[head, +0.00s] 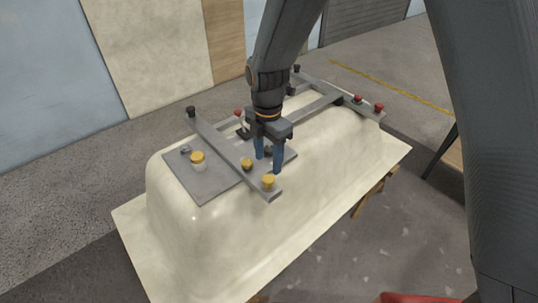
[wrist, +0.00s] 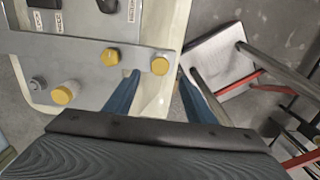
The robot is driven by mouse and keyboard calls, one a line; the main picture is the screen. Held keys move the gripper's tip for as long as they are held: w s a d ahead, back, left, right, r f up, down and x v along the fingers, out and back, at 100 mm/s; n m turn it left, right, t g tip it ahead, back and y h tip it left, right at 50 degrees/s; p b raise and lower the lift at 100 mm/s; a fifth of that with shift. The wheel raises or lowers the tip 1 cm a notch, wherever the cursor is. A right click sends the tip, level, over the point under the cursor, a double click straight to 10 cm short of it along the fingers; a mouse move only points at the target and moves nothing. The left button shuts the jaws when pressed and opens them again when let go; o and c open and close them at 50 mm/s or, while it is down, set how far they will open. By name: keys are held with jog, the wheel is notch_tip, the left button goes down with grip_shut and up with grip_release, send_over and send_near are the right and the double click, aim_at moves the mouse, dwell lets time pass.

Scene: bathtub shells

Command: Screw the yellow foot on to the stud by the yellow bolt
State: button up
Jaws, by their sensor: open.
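A yellow foot (head: 268,182) with a paler lower part sits upright at the near end of a grey bar; it also shows in the wrist view (wrist: 160,65). The yellow bolt (head: 246,163) is a little further in along the same bar, and in the wrist view (wrist: 110,56) it is left of the foot. The stud is not visible; I cannot tell whether the foot is threaded on it. My gripper (head: 268,165) is open, its blue fingers pointing down near the bar end. In the wrist view the foot lies between the fingertips (wrist: 158,74), without clear contact.
A third yellow-topped piece (head: 198,157) stands on the grey plate (head: 207,185). The bars lie across an upturned cream bathtub shell (head: 180,235). Black (head: 191,110) and red (head: 358,98) pieces stand elsewhere on the frame.

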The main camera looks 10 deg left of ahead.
aim_at(268, 178)
jog(key=shift+f+b, duration=1.9)
jog(key=shift+f, duration=1.55)
jog(key=c, duration=1.2)
jog(key=shift+p, duration=0.3)
jog(key=m+p, duration=0.2)
jog(key=m, duration=0.4)
jog(key=shift+r+m, duration=0.1)
jog(key=shift+m, duration=0.2)
jog(key=m+p, duration=0.2)
jog(key=m, duration=0.4)
jog(key=shift+m, duration=0.4)
jog(key=o, duration=1.3)
jog(key=shift+c, duration=0.2)
